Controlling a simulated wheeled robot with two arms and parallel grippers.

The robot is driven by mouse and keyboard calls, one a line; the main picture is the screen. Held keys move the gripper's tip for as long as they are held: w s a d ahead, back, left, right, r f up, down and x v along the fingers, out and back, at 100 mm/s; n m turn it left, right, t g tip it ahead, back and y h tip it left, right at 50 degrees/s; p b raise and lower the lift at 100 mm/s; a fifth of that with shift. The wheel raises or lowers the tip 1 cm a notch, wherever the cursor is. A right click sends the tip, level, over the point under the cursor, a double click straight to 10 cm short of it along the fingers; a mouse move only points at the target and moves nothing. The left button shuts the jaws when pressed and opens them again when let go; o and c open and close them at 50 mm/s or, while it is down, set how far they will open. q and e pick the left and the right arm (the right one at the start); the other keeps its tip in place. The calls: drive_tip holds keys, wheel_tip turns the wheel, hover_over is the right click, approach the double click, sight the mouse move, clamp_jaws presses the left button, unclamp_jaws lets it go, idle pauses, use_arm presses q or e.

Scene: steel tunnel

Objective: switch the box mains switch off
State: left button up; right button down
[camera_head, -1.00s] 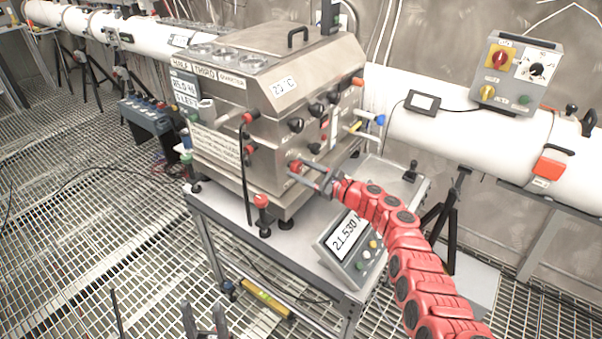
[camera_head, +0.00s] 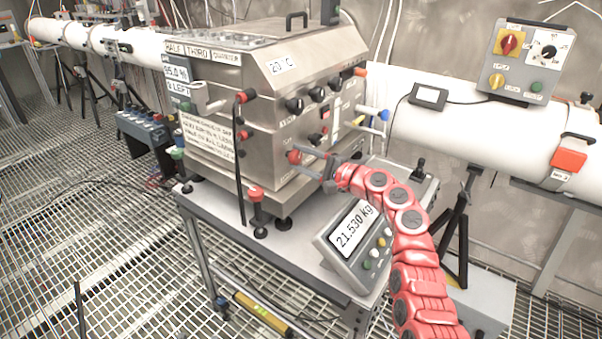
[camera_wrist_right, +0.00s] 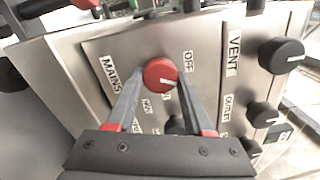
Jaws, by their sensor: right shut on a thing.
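The steel box (camera_head: 262,110) stands on a wheeled cart. Its red round mains switch (camera_head: 294,157) sits low on the front panel; it also shows in the right wrist view (camera_wrist_right: 160,74) among the labels MAINS and OFF. A white mark on the knob points right in that view, toward the area just below the OFF label (camera_wrist_right: 188,61). My right gripper (camera_head: 303,159) is shut on the knob, one finger on either side; its fingers also show in the right wrist view (camera_wrist_right: 161,82). My left gripper is out of view.
A scale display (camera_head: 356,236) reading 21.530 kg stands on the cart close to my right forearm. A red-capped rod (camera_head: 256,193) stands at the box's near corner. A white pipe (camera_head: 470,130) runs behind.

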drive_tip(key=n+b, duration=0.1)
drive_tip(key=b, duration=0.1)
drive_tip(key=n+b, duration=0.3)
drive_tip(key=b, duration=0.1)
drive_tip(key=shift+f+n, duration=0.25)
drive_tip(key=shift+n, duration=0.05)
drive_tip(key=shift+r+n+b, duration=0.2)
drive_tip(key=shift+n+b, duration=0.4)
drive_tip(key=shift+c, duration=1.5)
unclamp_jaws()
drive_tip(key=shift+r, duration=0.1)
drive_tip(key=shift+s+d, duration=0.1)
drive_tip(key=v, duration=1.7)
